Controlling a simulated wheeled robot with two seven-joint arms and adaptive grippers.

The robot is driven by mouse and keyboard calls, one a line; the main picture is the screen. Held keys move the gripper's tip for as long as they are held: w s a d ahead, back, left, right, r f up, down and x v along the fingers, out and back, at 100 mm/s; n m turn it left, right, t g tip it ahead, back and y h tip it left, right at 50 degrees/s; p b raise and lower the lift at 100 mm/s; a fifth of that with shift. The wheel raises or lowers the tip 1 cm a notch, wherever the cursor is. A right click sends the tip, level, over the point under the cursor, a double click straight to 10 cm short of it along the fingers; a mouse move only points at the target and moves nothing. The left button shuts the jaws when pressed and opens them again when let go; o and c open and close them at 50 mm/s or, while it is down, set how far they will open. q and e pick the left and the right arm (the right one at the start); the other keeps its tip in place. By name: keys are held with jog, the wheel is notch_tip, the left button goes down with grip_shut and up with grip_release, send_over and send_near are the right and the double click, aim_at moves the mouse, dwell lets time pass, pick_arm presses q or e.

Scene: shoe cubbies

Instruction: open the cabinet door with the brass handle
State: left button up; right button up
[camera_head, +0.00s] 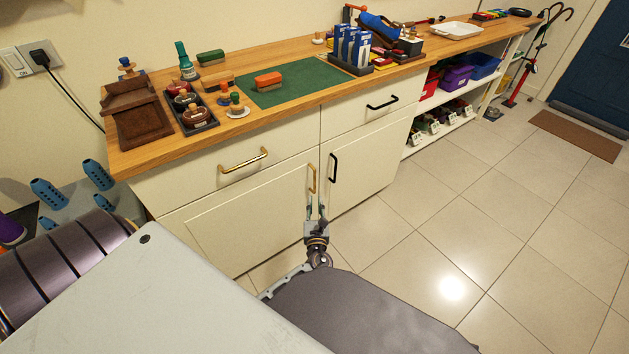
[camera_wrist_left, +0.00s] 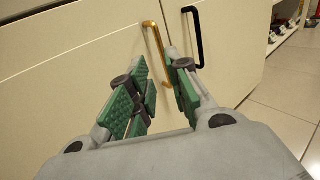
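The left cabinet door (camera_head: 255,215) is cream and looks closed. Its upright brass handle (camera_head: 311,178) is near its right edge; it also shows in the left wrist view (camera_wrist_left: 154,42). My left gripper (camera_head: 315,203) is open in front of the handle's lower end, fingers pointing at the door. In the left wrist view my left gripper (camera_wrist_left: 161,66) has a green-padded finger on each side of the lower part of the brass handle. I cannot tell whether either finger touches it. My right gripper is not in view.
A black handle (camera_head: 333,168) is on the right door, close beside the brass one. A brass drawer handle (camera_head: 243,160) and a black drawer handle (camera_head: 382,103) are above. The wooden counter (camera_head: 290,127) holds shoe-care items. The tiled floor (camera_head: 440,225) to the right is clear.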

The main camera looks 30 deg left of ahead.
pick_arm(q)
jog(key=shift+w, duration=0.1)
dwell(0.3)
jog(key=b, duration=0.2)
send_near(314, 178)
jog(key=x, duration=0.8)
jog(key=shift+w+f+b, duration=0.1)
jog(key=shift+w+b, duration=0.05)
jog(key=shift+b, duration=0.2)
jog(key=shift+x, duration=0.9)
jog(key=shift+w+a, duration=0.15)
jog(key=shift+w, duration=0.1)
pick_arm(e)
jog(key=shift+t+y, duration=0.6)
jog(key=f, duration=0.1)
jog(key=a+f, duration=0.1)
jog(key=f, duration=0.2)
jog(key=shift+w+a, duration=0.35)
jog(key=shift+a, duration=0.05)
pick_arm(q)
grip_shut()
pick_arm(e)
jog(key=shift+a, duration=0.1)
